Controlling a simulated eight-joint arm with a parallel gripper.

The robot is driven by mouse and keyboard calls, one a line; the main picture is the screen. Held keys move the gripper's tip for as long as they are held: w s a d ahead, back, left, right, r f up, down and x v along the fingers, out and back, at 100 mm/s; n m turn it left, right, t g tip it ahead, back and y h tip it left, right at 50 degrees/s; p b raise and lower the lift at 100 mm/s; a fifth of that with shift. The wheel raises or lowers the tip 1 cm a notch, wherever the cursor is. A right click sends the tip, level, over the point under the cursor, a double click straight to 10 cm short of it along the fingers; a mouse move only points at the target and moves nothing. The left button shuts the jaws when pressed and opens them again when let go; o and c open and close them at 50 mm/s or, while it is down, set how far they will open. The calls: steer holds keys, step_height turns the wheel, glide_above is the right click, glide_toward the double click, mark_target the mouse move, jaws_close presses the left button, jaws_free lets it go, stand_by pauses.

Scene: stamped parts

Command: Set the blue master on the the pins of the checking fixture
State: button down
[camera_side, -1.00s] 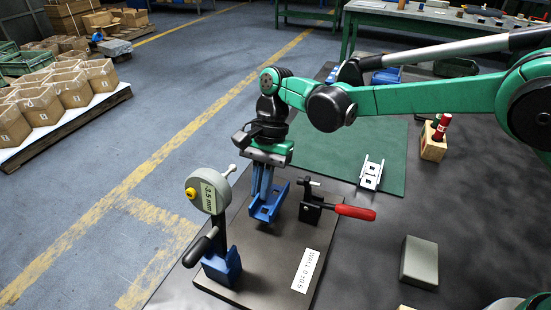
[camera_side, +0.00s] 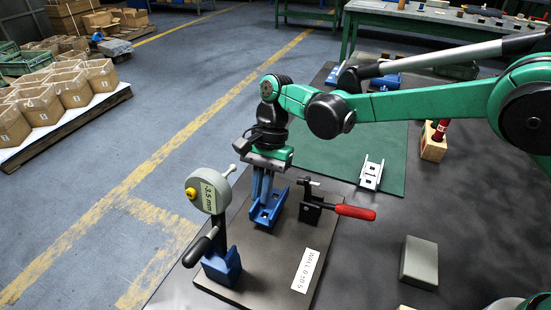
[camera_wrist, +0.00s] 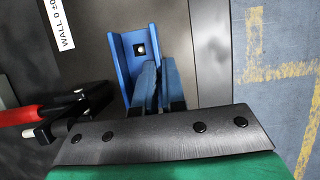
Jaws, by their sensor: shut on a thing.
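The blue master (camera_side: 268,207) is a U-shaped channel over the dark plate of the checking fixture (camera_side: 262,284). My gripper (camera_side: 262,193) points down with its fingers shut on one wall of the master. In the wrist view, the master (camera_wrist: 126,62) runs beside the fingers (camera_wrist: 158,84), and one square hole shows a small bright spot inside, perhaps a pin tip. The fixture's pins are otherwise hidden under the master. I cannot tell whether the master rests flat on the fixture.
A dial gauge (camera_side: 208,193) on a blue stand is close left of the master. A toggle clamp (camera_side: 312,205) with a red handle is close right. A pale channel part (camera_side: 371,172) lies on the green mat (camera_side: 393,146). A grey block (camera_side: 419,262) stands at the right.

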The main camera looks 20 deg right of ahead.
steer(key=shift+f, duration=0.8)
steer(key=c, duration=0.9)
jaws_free()
steer(key=shift+o, duration=0.2)
steer(key=shift+v, duration=2.8)
steer(key=d+r+n+t, duration=0.2)
steer(key=d+r+t, duration=0.1)
steer(key=d+r, duration=0.3)
steer(key=s+d+n+t+h, duration=0.3)
steer(key=s+d+n+t, duration=0.4)
steer(key=s+d, duration=0.5)
steer(key=d, duration=0.2)
steer(key=shift+d, duration=0.35)
